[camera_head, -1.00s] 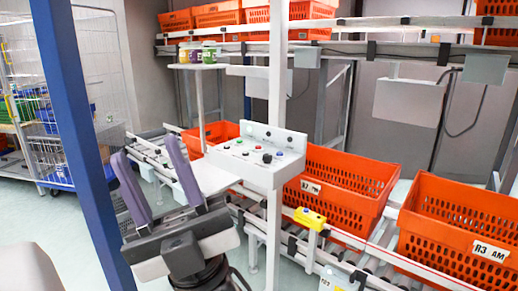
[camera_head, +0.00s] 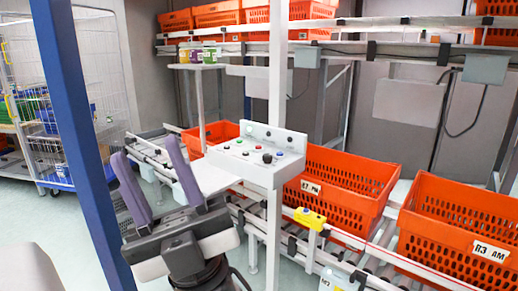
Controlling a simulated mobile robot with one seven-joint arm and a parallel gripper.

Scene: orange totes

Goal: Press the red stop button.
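The grey control box (camera_head: 257,168) is fixed to a white post at the middle of the view. Its sloped top carries several small buttons and knobs, among them a green button (camera_head: 280,153) and a dark knob (camera_head: 267,158).
A blue post (camera_head: 82,140) stands close at the left of my gripper. A yellow box (camera_head: 310,217) with a small button sits on the rail below the control box. Orange totes (camera_head: 345,185) stand on the roller conveyor at the right. A wire cage cart (camera_head: 75,70) is behind at the left.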

